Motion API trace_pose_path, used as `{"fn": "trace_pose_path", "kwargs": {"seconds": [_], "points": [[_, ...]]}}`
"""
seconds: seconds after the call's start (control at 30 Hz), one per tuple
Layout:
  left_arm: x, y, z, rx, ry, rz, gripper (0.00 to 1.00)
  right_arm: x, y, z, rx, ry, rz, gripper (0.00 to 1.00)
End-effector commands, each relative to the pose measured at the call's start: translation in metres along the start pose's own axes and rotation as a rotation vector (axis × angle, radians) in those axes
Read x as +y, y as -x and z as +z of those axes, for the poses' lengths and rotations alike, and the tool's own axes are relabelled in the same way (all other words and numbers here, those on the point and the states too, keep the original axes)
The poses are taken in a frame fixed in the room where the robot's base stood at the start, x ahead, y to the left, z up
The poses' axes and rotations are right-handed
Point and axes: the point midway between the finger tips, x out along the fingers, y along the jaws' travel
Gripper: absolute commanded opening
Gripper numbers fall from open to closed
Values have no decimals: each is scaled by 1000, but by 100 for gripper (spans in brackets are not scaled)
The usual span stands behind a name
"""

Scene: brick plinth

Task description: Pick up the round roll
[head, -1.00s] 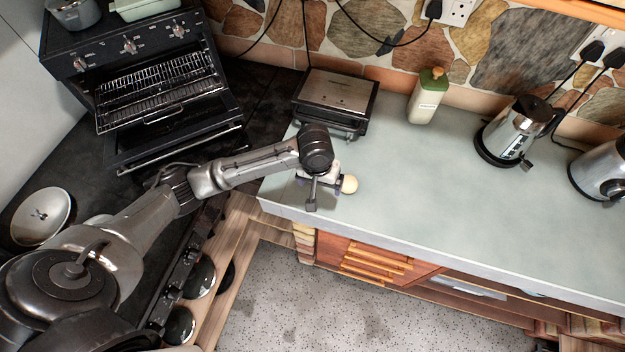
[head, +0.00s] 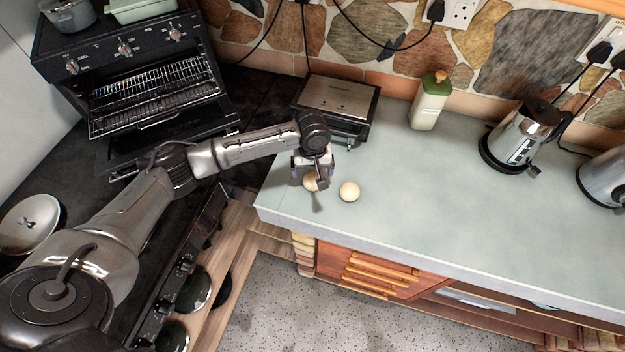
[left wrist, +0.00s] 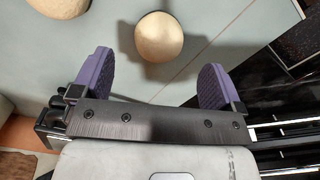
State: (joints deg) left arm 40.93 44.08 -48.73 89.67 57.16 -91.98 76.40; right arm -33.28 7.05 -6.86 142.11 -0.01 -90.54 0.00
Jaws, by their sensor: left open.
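Two pale rolls lie on the grey-green counter (head: 450,190). One round roll (head: 311,182) is partly hidden by my left gripper (head: 312,166) in the head view. In the left wrist view this roll (left wrist: 158,36) looks round and lies just beyond the gap between the purple fingers of my left gripper (left wrist: 157,68). The fingers are apart and empty. The other roll (head: 349,191) lies to the right in the head view. In the left wrist view it (left wrist: 62,7) is cut off by the top edge. My right gripper is out of view.
A dark grill press (head: 338,100) stands close behind the gripper. A green-capped bottle (head: 430,102) and a kettle (head: 522,133) stand farther right. The oven (head: 150,85) is open at left. The counter's front edge (head: 400,255) is near; its middle is clear.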

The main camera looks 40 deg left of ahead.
Motion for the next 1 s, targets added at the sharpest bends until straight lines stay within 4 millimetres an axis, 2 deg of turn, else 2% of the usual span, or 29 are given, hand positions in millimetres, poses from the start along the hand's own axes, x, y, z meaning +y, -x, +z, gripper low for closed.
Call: {"fn": "trace_pose_path", "kwargs": {"seconds": [0.23,0.5,0.6,0.9,1.0], "points": [[0,-13,-1,0,0,-2,93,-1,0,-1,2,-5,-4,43],[1,-47,-4,1,-1,-1,93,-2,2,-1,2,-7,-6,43],[1,-54,-4,2,-1,0,93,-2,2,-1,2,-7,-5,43],[1,-58,-4,2,-2,0,93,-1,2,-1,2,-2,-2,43],[1,-58,-4,2,-2,0,85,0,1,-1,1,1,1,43]]}}
